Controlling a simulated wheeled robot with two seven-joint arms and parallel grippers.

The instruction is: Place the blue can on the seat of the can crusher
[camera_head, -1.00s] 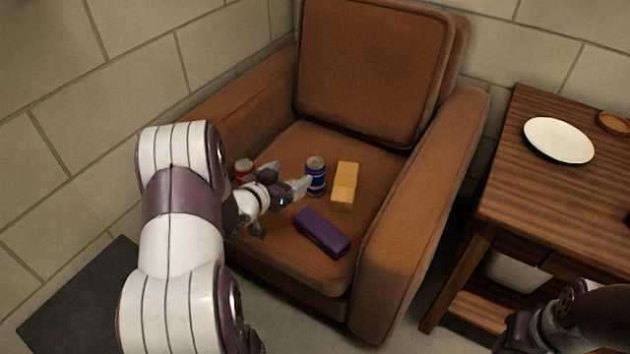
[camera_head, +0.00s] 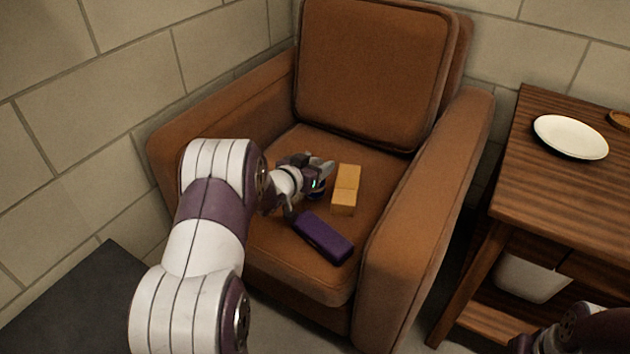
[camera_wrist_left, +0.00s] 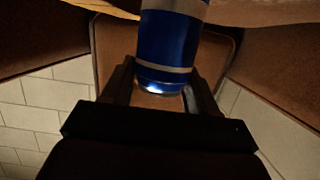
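The blue can (camera_wrist_left: 168,45) stands out in the left wrist view, between the two fingers of my left gripper (camera_wrist_left: 160,88). I see no can crusher in these frames.
On the brown armchair (camera_head: 285,262) seat, a yellow-orange block (camera_head: 345,190) lies right of my gripper and a purple box (camera_head: 323,238) lies in front. A wooden table (camera_head: 545,190) with a white plate (camera_head: 570,137) stands at right. Walls close in behind and left.

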